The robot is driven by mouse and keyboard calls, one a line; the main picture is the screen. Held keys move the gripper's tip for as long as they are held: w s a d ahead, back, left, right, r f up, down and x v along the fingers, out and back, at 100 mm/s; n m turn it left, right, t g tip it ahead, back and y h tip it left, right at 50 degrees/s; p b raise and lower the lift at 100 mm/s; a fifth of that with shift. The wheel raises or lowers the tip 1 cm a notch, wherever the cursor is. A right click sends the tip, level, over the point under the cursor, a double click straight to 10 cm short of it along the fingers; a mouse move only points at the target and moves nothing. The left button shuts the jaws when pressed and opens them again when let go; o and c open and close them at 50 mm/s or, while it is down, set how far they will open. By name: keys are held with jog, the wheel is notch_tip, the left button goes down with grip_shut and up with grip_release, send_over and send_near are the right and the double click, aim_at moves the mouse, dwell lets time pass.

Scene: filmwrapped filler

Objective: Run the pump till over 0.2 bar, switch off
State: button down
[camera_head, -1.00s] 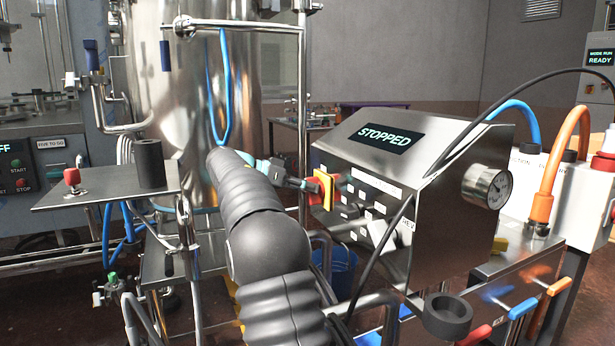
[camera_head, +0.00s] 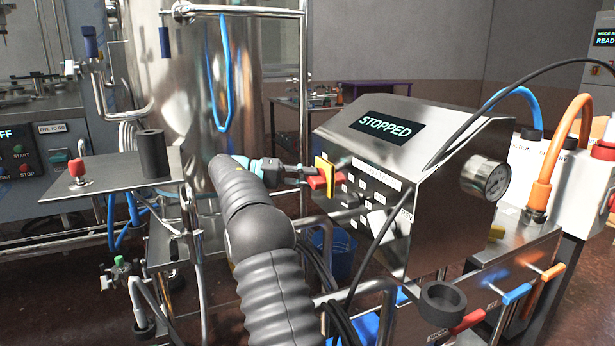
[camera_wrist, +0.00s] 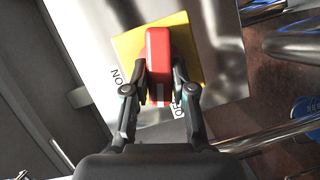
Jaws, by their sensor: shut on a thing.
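The pump's red switch handle (camera_wrist: 158,50) sits on a yellow plate (camera_wrist: 197,52) on the steel control box (camera_head: 440,215). My gripper (camera_wrist: 160,90) is shut on this handle, one finger on each side. In the wrist view the label ON shows left of the handle; the OFF label is partly hidden by a finger. I cannot tell exactly which mark the handle points to. The display (camera_head: 386,125) on the box reads STOPPED. The round pressure gauge (camera_head: 497,181) is on the box's right side; its reading is too small to tell.
A black cable and blue and orange hoses (camera_head: 565,150) run at the right. A steel tank (camera_head: 180,80) stands behind my arm. A small shelf with a red button (camera_head: 77,168) and black cylinder (camera_head: 152,153) is at left.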

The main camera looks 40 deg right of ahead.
jog(key=shift+f+n+g+h, duration=0.15)
jog(key=shift+n+g+h, duration=0.3)
jog(key=shift+n, duration=0.95)
jog(key=c, duration=1)
grip_release()
jog(key=shift+o, duration=0.2)
